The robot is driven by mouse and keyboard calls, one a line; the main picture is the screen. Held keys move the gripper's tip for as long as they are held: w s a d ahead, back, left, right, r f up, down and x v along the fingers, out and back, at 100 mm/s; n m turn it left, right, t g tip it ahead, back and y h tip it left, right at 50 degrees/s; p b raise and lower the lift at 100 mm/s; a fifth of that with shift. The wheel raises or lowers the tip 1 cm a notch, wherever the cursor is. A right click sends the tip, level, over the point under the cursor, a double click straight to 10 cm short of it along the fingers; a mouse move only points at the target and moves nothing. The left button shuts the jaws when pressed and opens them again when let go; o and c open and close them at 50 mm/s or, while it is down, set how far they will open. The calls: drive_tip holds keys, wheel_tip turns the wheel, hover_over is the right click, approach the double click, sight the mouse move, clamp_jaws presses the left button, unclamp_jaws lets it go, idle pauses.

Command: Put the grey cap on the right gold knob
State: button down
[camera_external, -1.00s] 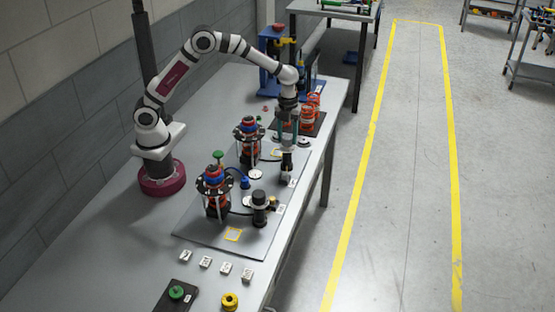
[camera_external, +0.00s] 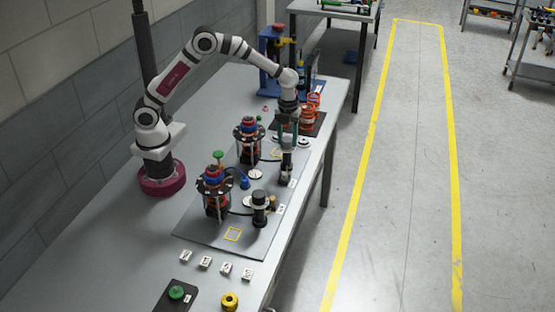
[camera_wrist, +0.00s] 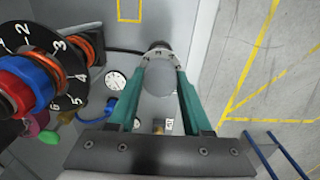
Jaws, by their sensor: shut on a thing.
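My gripper (camera_external: 287,148) points straight down over the right end of the bench fixture. In the wrist view my gripper (camera_wrist: 159,66) has its teal fingers closed on the grey cap (camera_wrist: 160,77), a round grey disc seen from above. A dark upright post (camera_external: 286,170) stands directly below the gripper, and the cap is at its top. I cannot tell whether the cap touches it. The right gold knob cannot be made out under the cap. A small gold piece (camera_external: 272,201) shows beside another black post (camera_external: 259,212).
Two round towers with black numbered discs, a left one (camera_external: 214,185) and a right one (camera_external: 247,131), stand left of the gripper. A white dial (camera_wrist: 115,81) and a blue fitting (camera_external: 245,182) are nearby. The bench edge is close on the right, with open floor beyond.

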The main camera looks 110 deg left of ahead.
drive_tip(key=shift+f, duration=0.1)
drive_tip(key=shift+c, duration=1.3)
unclamp_jaws()
wheel_tip(320, 180, up, 7)
